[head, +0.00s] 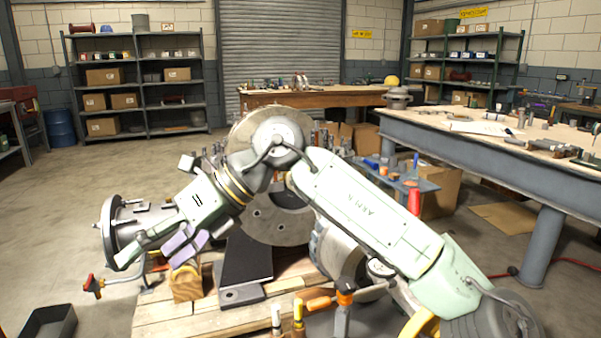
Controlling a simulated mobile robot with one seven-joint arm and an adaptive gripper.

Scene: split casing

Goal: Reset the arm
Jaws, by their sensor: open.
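My pale green arm (370,205) rises from the lower right, bends at a round elbow in the middle and reaches down to the left. My gripper (150,256) is at its left end, pointing down and left, with its fingers apart. I see nothing clearly held between them. A grey round flanged part with studs (126,238) is right behind the gripper; whether they touch cannot be told. A large grey casing disc (262,225) stands behind the arm, partly hidden by it.
A wooden pallet (155,318) carries a black plate (247,262), a wooden block (186,286) and orange-handled tools (318,305). A dark bin (48,322) is at lower left. A workbench (470,150) with tools stands at right. The left floor is mostly clear.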

